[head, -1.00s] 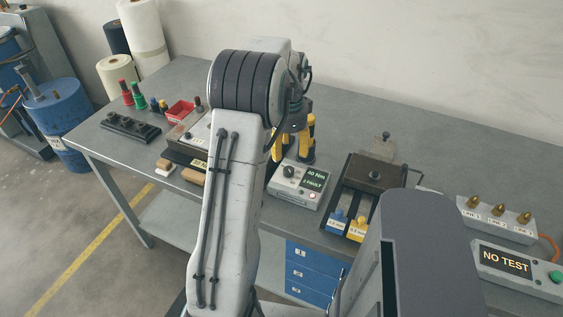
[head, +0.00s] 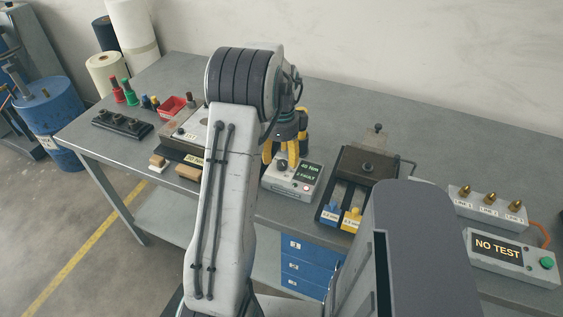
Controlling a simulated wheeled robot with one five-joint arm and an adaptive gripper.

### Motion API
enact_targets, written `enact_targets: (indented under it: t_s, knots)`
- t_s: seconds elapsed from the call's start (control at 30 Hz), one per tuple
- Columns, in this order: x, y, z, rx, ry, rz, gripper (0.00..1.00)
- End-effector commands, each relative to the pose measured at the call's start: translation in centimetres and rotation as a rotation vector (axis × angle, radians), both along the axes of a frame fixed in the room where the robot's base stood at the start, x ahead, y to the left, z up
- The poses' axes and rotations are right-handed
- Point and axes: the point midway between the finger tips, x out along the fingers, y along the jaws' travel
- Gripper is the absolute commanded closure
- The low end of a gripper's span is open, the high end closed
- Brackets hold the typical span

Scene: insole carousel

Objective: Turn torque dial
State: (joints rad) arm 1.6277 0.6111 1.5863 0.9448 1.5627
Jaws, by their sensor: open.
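The torque dial (head: 282,164) is a small dark knob on the top left of a light grey control box (head: 285,186). The box has a dark screen (head: 309,171) with green text that seems to read 40 Nm and FAULT, and a small reddish light. My gripper (head: 284,158) has yellow and black fingers and points down just behind and above the dial. Its fingers are open, apart on either side of the dial as seen here. I cannot tell whether they touch it. My arm hides the area left of the box.
A dark fixture (head: 365,166) with blue and yellow tagged blocks stands right of the box. Further right are a unit with brass fittings (head: 488,202) and a NO TEST display (head: 497,248). A red tray (head: 177,108) is at the left. The table's back right is clear.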

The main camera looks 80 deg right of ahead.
Motion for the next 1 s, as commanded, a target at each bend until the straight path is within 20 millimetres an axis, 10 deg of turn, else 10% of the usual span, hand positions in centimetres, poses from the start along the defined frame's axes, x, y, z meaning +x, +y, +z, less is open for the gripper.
enact_targets:
  t_s: [0.7, 1.0]
  knots:
    - [0.0, 0.0, -3.0, 0.000, 0.000, 0.001, 0.43]
    - [0.0, 0.0, -3.0, -0.001, 0.000, 0.001, 0.70]
